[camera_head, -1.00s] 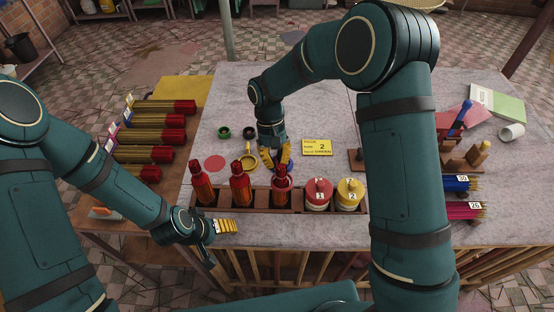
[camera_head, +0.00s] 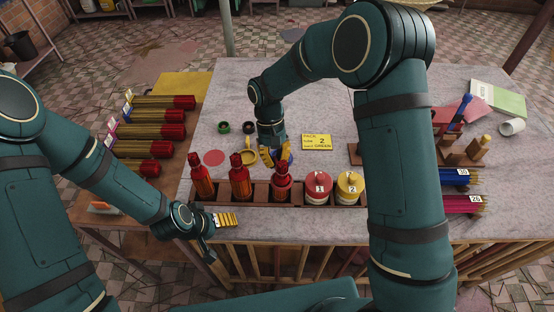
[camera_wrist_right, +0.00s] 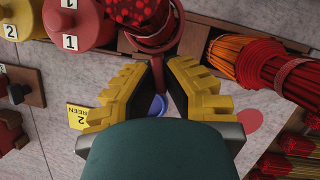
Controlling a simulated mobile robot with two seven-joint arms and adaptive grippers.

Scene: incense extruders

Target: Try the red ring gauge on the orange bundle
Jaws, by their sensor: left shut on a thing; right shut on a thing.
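The red ring gauge (camera_wrist_right: 186,42) shows in the right wrist view, its handle between the yellow fingers of my right gripper (camera_wrist_right: 160,75). My right gripper (camera_head: 270,158) is shut on it, behind the third bundle from the left. The ring surrounds that red-topped bundle (camera_wrist_right: 130,10), though the bundle partly hides the fit. This bundle (camera_head: 282,176) stands upright in the wooden rack (camera_head: 258,203). Another bundle (camera_wrist_right: 232,58) beside it shows orange sticks and a red top. My left gripper (camera_head: 228,219) is shut at the rack's front left; what it grips is hidden.
A red-lidded jar 1 (camera_head: 318,188) and yellow-lidded jar 2 (camera_head: 350,188) fill the rack's right end.

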